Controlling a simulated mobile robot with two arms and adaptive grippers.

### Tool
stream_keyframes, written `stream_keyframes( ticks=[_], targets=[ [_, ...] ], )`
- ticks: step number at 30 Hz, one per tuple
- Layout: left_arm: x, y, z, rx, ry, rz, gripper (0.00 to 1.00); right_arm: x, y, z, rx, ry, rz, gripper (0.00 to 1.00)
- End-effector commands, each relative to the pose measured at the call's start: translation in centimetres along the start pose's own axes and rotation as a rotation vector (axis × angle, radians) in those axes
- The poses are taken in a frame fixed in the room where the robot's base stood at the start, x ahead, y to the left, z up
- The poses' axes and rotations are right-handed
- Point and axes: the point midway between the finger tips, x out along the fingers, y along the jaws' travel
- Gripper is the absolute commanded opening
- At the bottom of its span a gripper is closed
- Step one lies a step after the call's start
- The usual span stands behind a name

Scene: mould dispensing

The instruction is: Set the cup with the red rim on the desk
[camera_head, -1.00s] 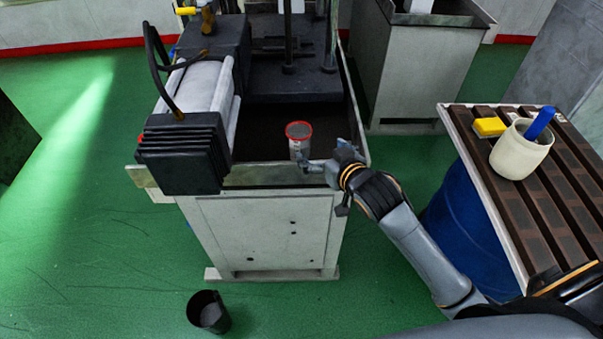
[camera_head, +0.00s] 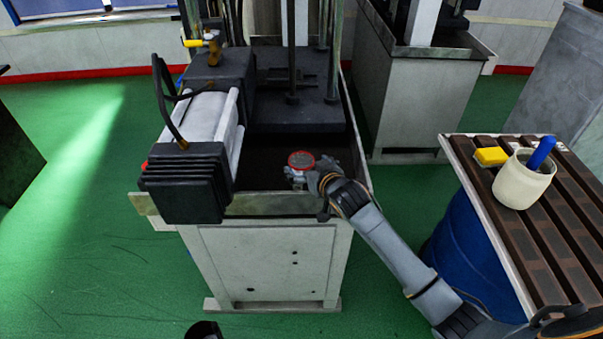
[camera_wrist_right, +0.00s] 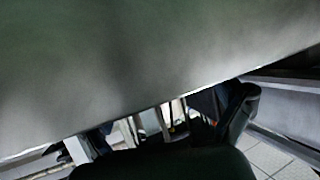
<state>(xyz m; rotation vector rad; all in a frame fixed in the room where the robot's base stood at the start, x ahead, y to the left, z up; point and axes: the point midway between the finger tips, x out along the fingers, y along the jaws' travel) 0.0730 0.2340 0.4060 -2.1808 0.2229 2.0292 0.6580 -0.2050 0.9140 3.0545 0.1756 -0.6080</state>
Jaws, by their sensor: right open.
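The cup with the red rim (camera_head: 301,160) stands upright in the dark tray of the machine in the head view. My right gripper (camera_head: 302,177) is open, with its fingers at the near side of the cup and low on its body. Whether the fingers touch the cup cannot be told. A large grey surface fills the upper part of the right wrist view, probably the cup close up. A desk with a brown slatted top (camera_head: 552,235) stands at the right.
A cream pot (camera_head: 521,184) with a blue object (camera_head: 541,153) in it and a yellow block (camera_head: 491,156) are at the desk's far end. The nearer slats are clear. A black ribbed machine part (camera_head: 183,187) is left of the cup.

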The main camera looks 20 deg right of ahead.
Motion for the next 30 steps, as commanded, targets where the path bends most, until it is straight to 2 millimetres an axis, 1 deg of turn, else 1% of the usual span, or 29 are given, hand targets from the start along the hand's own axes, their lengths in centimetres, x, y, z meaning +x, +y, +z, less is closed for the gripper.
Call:
stream_keyframes(
  ticks=[1, 4, 8, 13, 18, 23, 24, 26, 27, 29, 30],
  targets=[
    [-0.3, 0.0, -0.1, 0.0, 0.001, 0.0, 0.4, 0.7, -0.1, -0.3, 0.0, 0.001, 0.0, 0.91],
    [-0.5, -0.1, -0.3, 0.0, 0.005, -0.001, 0.4, 2.0, -0.2, -0.3, 0.0, 0.0, 0.0, 0.91],
    [-0.5, -0.3, -1.1, 0.0, 0.016, -0.003, 0.4, 3.2, -0.2, -0.2, 0.0, 0.0, 0.001, 0.91],
    [-0.5, -0.5, -2.1, 0.001, 0.032, -0.006, 0.4, 3.7, -0.2, -0.2, -0.001, 0.001, 0.0, 0.91],
    [-0.5, -0.5, -2.0, 0.0, 0.031, -0.006, 0.4, 3.7, -0.2, -0.2, 0.0, 0.001, 0.0, 0.91],
    [-0.5, -0.5, -1.7, 0.0, 0.026, -0.006, 0.4, 3.6, -0.2, -0.2, 0.0, 0.001, 0.0, 0.58],
    [-0.5, -0.5, -1.6, 0.0, 0.024, -0.006, 0.4, 3.6, -0.2, -0.2, 0.0, 0.001, 0.0, 0.5],
    [-0.5, -0.5, -1.4, 0.001, 0.022, -0.006, 0.4, 3.6, -0.2, -0.2, 0.0, 0.001, 0.0, 0.38],
    [-0.5, -0.5, -1.4, 0.001, 0.021, -0.006, 0.4, 3.6, -0.2, -0.2, 0.0, 0.001, 0.0, 0.3],
    [-0.5, -0.5, -1.3, 0.001, 0.02, -0.005, 0.4, 3.6, -0.2, -0.3, 0.0, 0.003, -0.001, 0.18],
    [-0.5, -0.5, -1.3, 0.001, 0.02, -0.005, 0.4, 3.6, -0.2, -0.3, 0.0, 0.003, 0.0, 0.17]
  ],
)
